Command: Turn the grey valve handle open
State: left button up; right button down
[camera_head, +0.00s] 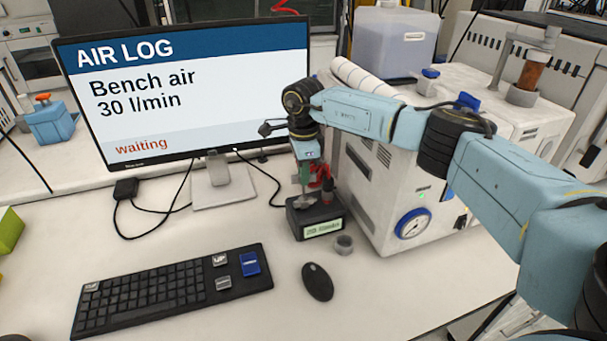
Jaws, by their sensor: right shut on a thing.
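A small black box with a lit display (322,229) stands on the bench between the monitor and the white machine. A grey handle-like piece (302,202) shows on top of it, partly hidden by my gripper. My right arm reaches in from the right, and my right gripper (304,187) points down over the box. Its fingertips are shut at the grey handle; the exact grip is too small to see clearly. A red part (321,175) shows just beside the fingers. My left gripper is not in view.
A monitor (200,90) reads "AIR LOG, Bench air 30 l/min, waiting". A keyboard (170,290), a mouse (317,282) and a small grey ring (344,244) lie in front. A white machine with a blue-rimmed gauge (412,224) stands right of the box.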

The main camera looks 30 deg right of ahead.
jog(key=shift+n, duration=0.6)
jog(key=c, duration=1.5)
grip_release()
jog(key=shift+o, duration=0.2)
notch_tip(320, 180, up, 14)
jog(key=shift+f+b, duration=0.25)
jog(key=shift+b, duration=0.15)
